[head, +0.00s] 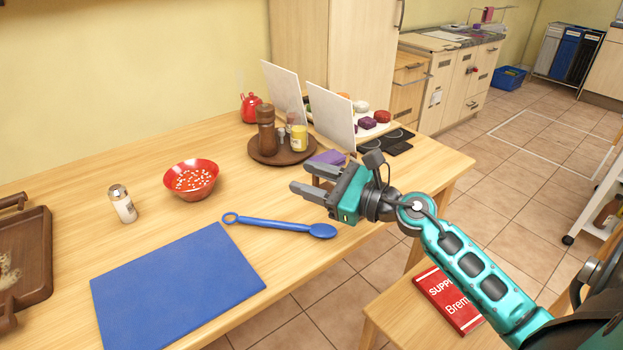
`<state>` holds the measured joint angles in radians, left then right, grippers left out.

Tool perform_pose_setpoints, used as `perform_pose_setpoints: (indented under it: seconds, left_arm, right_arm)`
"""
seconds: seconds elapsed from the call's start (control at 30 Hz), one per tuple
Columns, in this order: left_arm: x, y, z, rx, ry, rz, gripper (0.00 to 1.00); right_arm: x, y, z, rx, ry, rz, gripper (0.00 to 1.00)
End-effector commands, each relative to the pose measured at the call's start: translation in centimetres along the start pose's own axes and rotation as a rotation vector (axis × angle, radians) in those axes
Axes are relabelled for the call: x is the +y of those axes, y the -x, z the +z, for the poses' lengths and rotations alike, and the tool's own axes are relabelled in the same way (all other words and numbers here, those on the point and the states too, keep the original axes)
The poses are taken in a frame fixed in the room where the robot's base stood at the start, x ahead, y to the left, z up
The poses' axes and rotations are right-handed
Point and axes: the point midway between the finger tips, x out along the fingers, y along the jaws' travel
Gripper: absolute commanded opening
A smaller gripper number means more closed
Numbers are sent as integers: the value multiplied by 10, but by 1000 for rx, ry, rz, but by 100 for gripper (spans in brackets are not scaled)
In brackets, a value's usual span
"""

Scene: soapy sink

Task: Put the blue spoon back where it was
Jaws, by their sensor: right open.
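The blue spoon (280,226) lies on the wooden table, its ring-ended handle pointing left and its bowl to the right near the table's front edge. My right gripper (302,179) is above the table, behind and above the spoon's bowl end. Its two fingers point left, apart, with nothing between them. It does not appear to touch the spoon. My left gripper is not in view.
A blue mat (178,287) lies front left of the spoon. A red bowl (191,180), a shaker (122,204) and a round tray (264,154) with a pepper mill (266,131) stand behind. A brown tray (38,262) is at far left. White panels (331,117) stand at the back right.

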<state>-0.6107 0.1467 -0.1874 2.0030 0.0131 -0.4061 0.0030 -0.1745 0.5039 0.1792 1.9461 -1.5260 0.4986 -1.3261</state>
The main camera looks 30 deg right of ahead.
Motion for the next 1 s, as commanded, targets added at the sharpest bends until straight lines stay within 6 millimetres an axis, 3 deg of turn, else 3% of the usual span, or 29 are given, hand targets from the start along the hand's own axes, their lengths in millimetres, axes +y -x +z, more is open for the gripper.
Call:
perform_pose_setpoints:
  seconds: [0.27, 0.6, 0.8, 1.0]
  left_arm:
    - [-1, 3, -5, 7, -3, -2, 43]
    - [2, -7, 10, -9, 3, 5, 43]
    - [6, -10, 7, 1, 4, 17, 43]
    - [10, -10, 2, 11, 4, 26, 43]
  right_arm:
    - [-2, 1, 5, 0, 0, 0, 44]
    - [1, 59, -1, 4, -2, 0, 44]
    - [0, 95, 1, 2, -2, 0, 44]
    - [-1, 116, 3, 0, -1, -1, 44]
